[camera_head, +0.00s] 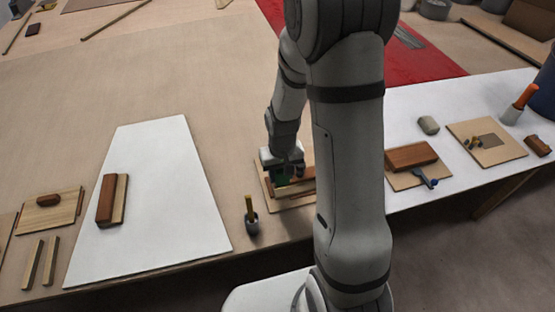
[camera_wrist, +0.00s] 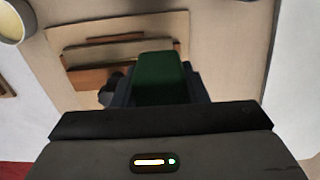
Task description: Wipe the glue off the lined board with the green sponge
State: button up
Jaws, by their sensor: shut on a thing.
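My gripper (camera_head: 281,172) is shut on the green sponge (camera_head: 279,177), above or at a plywood board (camera_head: 290,206) that carries wooden blocks and strips. In the wrist view the sponge (camera_wrist: 160,78) stands out ahead of the dark fingers, in front of that board (camera_wrist: 180,22). I cannot tell whether the sponge touches anything. I cannot make out glue on any board.
A white sheet (camera_head: 160,190) bears a brown block on a wooden piece (camera_head: 111,199). A small pot with a handle (camera_head: 251,222) stands beside my gripper's board. On the right are another block (camera_head: 410,156), a blue clamp (camera_head: 426,178) and a grey cylinder (camera_head: 428,125). The table behind is largely clear.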

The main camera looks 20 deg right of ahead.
aim_at(300, 190)
notch_tip(300, 190, down, 7)
jog(key=b, duration=0.5)
jog(key=shift+f, duration=0.15)
jog(key=shift+d+f, duration=0.2)
jog(key=shift+f, duration=0.05)
jog(key=shift+d+r, duration=0.15)
jog(key=shift+d, duration=1.4)
jog(key=shift+d+r, duration=0.1)
jog(key=shift+d, duration=1.4)
jog(key=shift+f+b, duration=0.25)
jog(key=shift+b, duration=0.2)
